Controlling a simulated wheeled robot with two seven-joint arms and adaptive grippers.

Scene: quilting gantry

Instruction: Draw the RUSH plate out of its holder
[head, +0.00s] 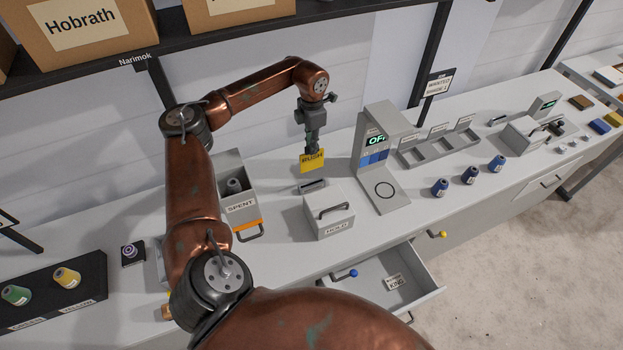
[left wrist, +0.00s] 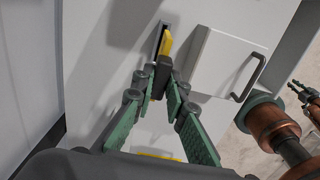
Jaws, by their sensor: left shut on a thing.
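The RUSH plate (head: 312,161) is a small yellow plate with dark lettering. My left gripper (head: 311,146) points down and is shut on its upper part. In the head view the plate hangs upright just above its holder (head: 313,187), a small grey block with a dark slot, and its lower edge looks clear of it. In the left wrist view the yellow plate (left wrist: 166,43) shows beyond the fingertips (left wrist: 160,80), in line with the slot. At the right of that view, part of a copper arm, likely my right one, ends in small dark fingers (left wrist: 306,93); their opening is unclear.
The HOLD box (head: 328,212) with a handle stands just in front of the holder. The SPENT bin (head: 238,190) is to the left, and a grey stand with a lit display (head: 376,141) to the right. An open drawer (head: 385,285) juts out below.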

